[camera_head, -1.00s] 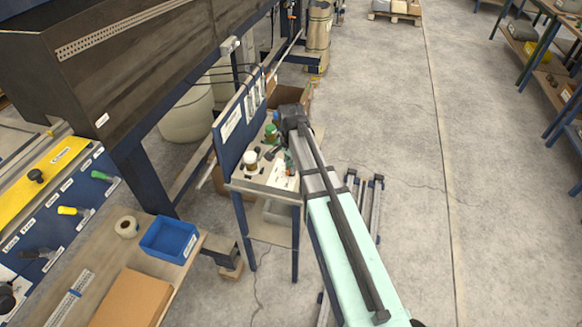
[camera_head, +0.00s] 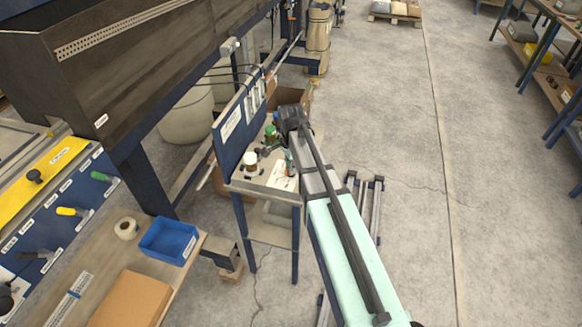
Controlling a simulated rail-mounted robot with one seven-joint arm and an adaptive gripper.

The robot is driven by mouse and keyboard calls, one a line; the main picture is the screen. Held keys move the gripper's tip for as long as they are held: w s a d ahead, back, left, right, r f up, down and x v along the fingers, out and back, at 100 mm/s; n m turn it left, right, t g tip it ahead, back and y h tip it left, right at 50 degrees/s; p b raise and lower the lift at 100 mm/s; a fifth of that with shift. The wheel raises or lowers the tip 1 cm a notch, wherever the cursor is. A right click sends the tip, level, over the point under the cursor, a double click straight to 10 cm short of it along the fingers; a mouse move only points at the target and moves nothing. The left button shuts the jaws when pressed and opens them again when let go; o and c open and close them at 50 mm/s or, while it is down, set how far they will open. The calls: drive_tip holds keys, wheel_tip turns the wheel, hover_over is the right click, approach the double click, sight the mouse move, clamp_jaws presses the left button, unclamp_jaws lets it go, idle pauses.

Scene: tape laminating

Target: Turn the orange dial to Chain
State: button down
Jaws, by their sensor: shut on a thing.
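My arm reaches from the lower right to a small blue-legged stand (camera_head: 240,187). Its dark end (camera_head: 291,116) is over the right side of the stand. The fingers and whatever is between them are not clear, as the arm hides part of this area. I cannot make out an orange dial or a Chain label. A white-topped brown container (camera_head: 250,160) stands on the top, with a dark part (camera_head: 266,151) close to its right. A green-topped container (camera_head: 271,132) is behind it.
A blue upright panel (camera_head: 233,125) with labels backs the stand. At left, a bench (camera_head: 115,262) holds a blue bin (camera_head: 168,240), a tape roll (camera_head: 126,228) and a brown box (camera_head: 131,297). The floor (camera_head: 405,110) at right is clear.

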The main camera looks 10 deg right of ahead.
drive_tip(key=c, duration=1.2)
unclamp_jaws()
wheel_tip(320, 180, up, 12)
drive_tip(key=shift+s+f, duration=0.1)
